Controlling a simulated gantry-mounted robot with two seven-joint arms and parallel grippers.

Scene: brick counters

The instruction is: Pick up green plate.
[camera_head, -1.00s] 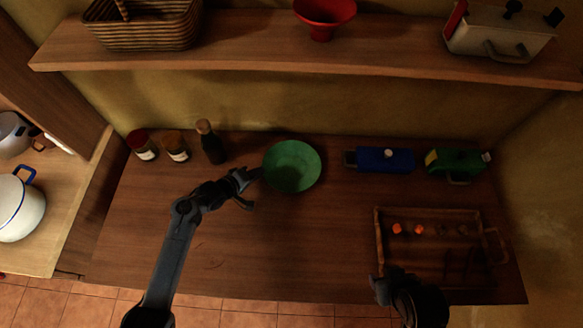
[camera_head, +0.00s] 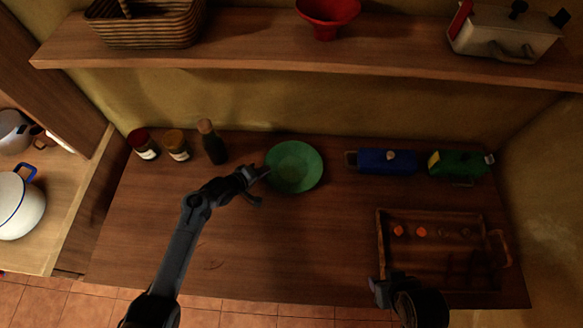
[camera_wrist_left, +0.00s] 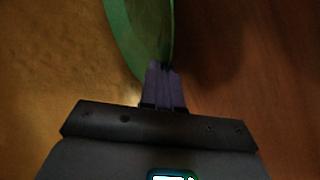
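The green plate (camera_head: 296,167) is on the counter near the back wall, seen from above as a round shallow dish. My left gripper (camera_head: 264,172) is at the plate's left rim. In the left wrist view the fingers (camera_wrist_left: 163,80) are close together, with the rim of the green plate (camera_wrist_left: 140,28) running in at their tips. Most of the plate lies beyond that view. My right gripper (camera_head: 381,288) is low on the right, by the front left corner of the wooden tray; its fingers are too dark to read.
A dark bottle (camera_head: 212,143) and two jars, one red-topped (camera_head: 143,144) and one orange-topped (camera_head: 177,145), stand left of the plate. A blue container (camera_head: 387,161) and green container (camera_head: 457,164) lie to the right. A wooden tray (camera_head: 380,235) sits front right. A shelf (camera_head: 300,57) hangs above.

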